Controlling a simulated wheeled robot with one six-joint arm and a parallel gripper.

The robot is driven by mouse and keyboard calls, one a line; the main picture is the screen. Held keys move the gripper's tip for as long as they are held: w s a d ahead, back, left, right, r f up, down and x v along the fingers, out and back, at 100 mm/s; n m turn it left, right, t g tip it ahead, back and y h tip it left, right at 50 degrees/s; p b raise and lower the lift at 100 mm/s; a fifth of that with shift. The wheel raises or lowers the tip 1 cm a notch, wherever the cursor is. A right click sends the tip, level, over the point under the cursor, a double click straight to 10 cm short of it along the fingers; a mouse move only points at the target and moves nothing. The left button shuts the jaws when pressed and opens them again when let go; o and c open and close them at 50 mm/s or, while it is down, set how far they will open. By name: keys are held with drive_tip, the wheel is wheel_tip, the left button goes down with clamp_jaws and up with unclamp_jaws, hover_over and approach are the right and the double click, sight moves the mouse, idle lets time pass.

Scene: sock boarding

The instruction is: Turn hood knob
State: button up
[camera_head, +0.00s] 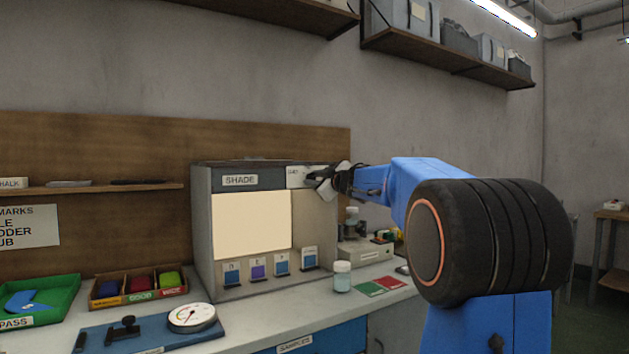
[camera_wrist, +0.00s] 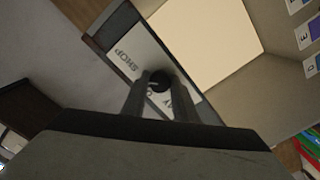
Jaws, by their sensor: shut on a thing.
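The shade hood (camera_head: 204,250) is a grey box on the bench with a lit cream window (camera_head: 252,226) and a SHADE label (camera_head: 240,181). A pale knob plate (camera_head: 297,176) is at its upper right. In the wrist view, the plate (camera_wrist: 130,57) reads SHOP, with another word partly hidden by my fingers. The round black knob (camera_wrist: 160,80) sits between my fingertips. My gripper (camera_wrist: 160,92) is shut on the knob; in the head view my gripper (camera_head: 318,181) reaches the plate from the right and hides the knob. The exact knob setting is unclear.
Several colour cards (camera_head: 258,270) stand in the hood's lower front. A dial gauge (camera_head: 192,317) and a tray of coloured rolls (camera_head: 138,287) are left. Wall shelves are above.

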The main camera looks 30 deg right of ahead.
drive_tip(key=n, duration=0.9)
drive_tip(key=shift+n, duration=0.3)
idle(0.4)
drive_tip(key=o, duration=1)
drive_tip(key=s, duration=1.7)
drive_tip(key=shift+s+d, duration=0.2)
drive_tip(key=shift+d, duration=0.1)
